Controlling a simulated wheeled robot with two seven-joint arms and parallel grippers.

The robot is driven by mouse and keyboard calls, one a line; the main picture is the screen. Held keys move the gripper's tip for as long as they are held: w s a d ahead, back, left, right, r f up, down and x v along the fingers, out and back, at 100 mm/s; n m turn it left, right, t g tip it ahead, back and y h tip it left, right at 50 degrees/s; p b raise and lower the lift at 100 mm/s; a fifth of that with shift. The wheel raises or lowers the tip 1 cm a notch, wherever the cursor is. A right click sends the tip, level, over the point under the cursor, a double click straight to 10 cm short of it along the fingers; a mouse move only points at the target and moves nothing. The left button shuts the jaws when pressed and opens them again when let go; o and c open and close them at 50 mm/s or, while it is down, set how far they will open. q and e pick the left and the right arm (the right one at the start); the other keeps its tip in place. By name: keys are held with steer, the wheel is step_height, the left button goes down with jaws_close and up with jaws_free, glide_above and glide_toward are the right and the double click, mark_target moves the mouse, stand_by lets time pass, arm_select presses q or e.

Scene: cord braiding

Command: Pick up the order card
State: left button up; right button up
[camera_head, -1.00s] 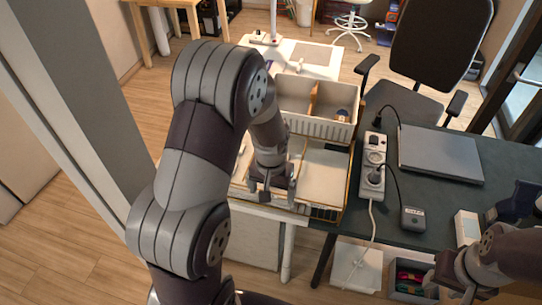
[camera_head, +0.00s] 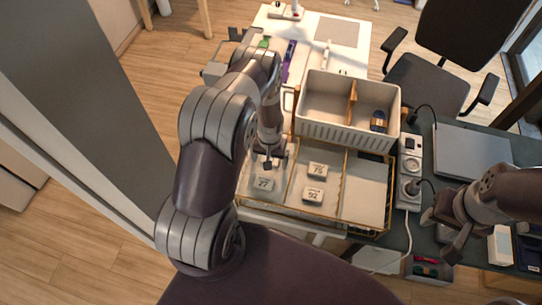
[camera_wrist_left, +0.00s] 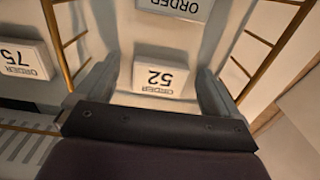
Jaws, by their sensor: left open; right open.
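My left gripper (camera_head: 270,163) is open over the left compartment of a wood-edged tray (camera_head: 364,228). In the left wrist view an order card (camera_wrist_left: 160,75), its number looking like 52, lies between the open fingers with a gap on each side; the arm hides it in the head view. Other white order cards lie in the tray: one that looks like 77 (camera_head: 264,184) in front of the gripper, one marked 75 (camera_head: 317,170) and one that looks like 92 (camera_head: 313,195) in the middle compartment. My right gripper (camera_head: 445,235) is open and empty at the right.
A two-part white bin (camera_head: 340,135) stands behind the tray. A power strip (camera_head: 410,165) and a closed laptop (camera_head: 475,150) are to the right on the dark table. The tray's right compartment looks empty. Thin dividers run beside the left gripper.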

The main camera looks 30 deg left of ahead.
arm_select(q)
steer(key=shift+w+a+f, duration=0.15)
steer(key=shift+a, duration=0.1)
steer(key=shift+s+d+r, duration=0.2)
steer(key=shift+d+r, duration=0.05)
steer(key=shift+d, duration=0.05)
steer(key=c, duration=1.1)
steer(key=shift+w+a, duration=0.1)
steer(key=shift+a, duration=0.05)
